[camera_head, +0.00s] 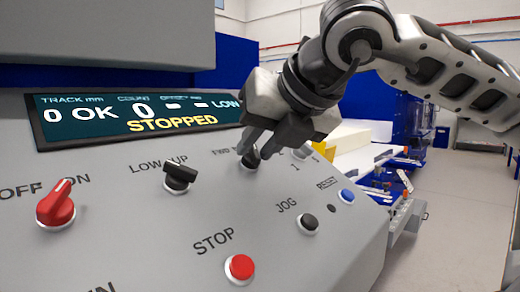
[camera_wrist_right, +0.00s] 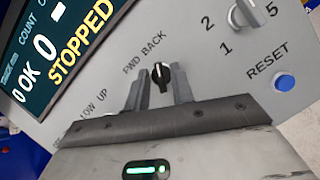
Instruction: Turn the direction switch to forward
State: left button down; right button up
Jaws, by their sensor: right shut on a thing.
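The direction switch is a small black knob (camera_wrist_right: 161,77) under the FWD and BACK labels in the right wrist view. In the head view the knob (camera_head: 251,158) is partly hidden by my fingers. My right gripper (camera_head: 252,148) reaches down to it from above right. In the wrist view its two fingers (camera_wrist_right: 160,88) stand on either side of the knob, shut on it. A pale mark on the knob points roughly up in that view; I cannot tell exactly which label it faces. My left gripper is not in view.
The panel display (camera_head: 140,115) reads STOPPED. The red OFF/ON knob (camera_head: 56,207), black LOW/UP knob (camera_head: 180,176), red STOP button (camera_head: 240,268), black JOG button (camera_head: 308,223) and blue RESET button (camera_head: 347,195) surround the switch. A numbered selector (camera_wrist_right: 246,13) lies close by.

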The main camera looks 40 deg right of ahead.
jog(key=n+y+b, duration=0.1)
jog(key=n, duration=0.2)
jog(key=n+y, duration=0.1)
jog(key=n, duration=0.2)
jog(key=shift+n, duration=0.4)
jog(key=n+y+p, duration=0.1)
jog(key=n+y, duration=0.1)
jog(key=n, duration=0.3)
jog(key=shift+d+r+p, duration=0.1)
jog(key=shift+p, duration=0.2)
jog(key=shift+n+g+y+p, duration=0.3)
jog(key=shift+n+g+p, duration=0.15)
jog(key=shift+n, duration=0.65)
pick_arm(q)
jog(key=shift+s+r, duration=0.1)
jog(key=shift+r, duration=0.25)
pick_arm(e)
jog(key=shift+n, duration=0.6)
pick_arm(q)
jog(key=shift+p, duration=0.3)
pick_arm(e)
jog(key=o, duration=0.7)
jog(key=shift+c, duration=0.2)
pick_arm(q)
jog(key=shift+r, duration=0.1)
